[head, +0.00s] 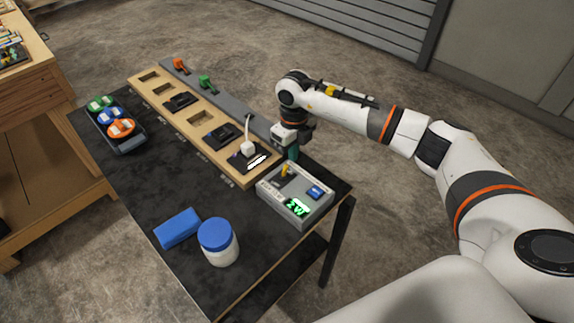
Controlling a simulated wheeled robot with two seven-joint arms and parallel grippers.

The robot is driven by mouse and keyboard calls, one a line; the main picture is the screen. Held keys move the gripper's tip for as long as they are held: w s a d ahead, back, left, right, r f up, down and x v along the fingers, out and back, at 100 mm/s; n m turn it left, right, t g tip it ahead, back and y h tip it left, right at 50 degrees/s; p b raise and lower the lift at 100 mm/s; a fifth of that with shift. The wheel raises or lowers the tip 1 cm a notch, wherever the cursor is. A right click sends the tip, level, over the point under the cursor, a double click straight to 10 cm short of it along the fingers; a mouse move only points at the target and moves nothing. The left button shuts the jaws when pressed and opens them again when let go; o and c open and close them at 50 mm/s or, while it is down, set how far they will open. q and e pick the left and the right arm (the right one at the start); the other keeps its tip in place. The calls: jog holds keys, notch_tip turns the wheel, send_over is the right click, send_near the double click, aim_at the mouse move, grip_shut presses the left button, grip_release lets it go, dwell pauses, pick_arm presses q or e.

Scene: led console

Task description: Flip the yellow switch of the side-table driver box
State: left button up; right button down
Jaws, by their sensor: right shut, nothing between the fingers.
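The grey driver box (268,194) sits at the right end of the black side table (185,190). Its yellow switch (284,171) stands up near the back left of its top. A green lit display (298,207) and a blue part (316,192) are also on it. My right gripper (292,156) points down just behind the yellow switch in the picture, shut and empty. I cannot tell whether its teal fingertips touch the switch or the box. My left gripper is not in view.
A wooden board (182,116) with several recesses and black modules runs along the table. A white plug (248,148) with a cable stands on its near module. A blue block (177,228), a blue-lidded jar (219,243) and a tray (127,143) of coloured discs occupy the table.

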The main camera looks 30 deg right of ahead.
aim_at(286, 165)
jog(key=shift+f+b, duration=0.5)
jog(key=shift+f, duration=0.25)
jog(key=shift+f, duration=0.15)
jog(key=shift+a, duration=0.25)
jog(key=shift+s+a, duration=0.25)
jog(key=shift+a, duration=0.35)
jog(key=shift+s+a, duration=0.2)
jog(key=shift+a, duration=0.35)
jog(key=shift+w+d+r+p, duration=0.15)
jog(key=shift+r+p, duration=0.6)
jog(key=shift+r, duration=0.45)
jog(key=shift+s+d+r+p, duration=0.15)
jog(key=shift+r+p, duration=0.6)
jog(key=shift+r, duration=0.4)
jog(key=shift+w+d+r+p, duration=0.15)
jog(key=shift+r+p, duration=0.6)
jog(key=shift+r, duration=0.45)
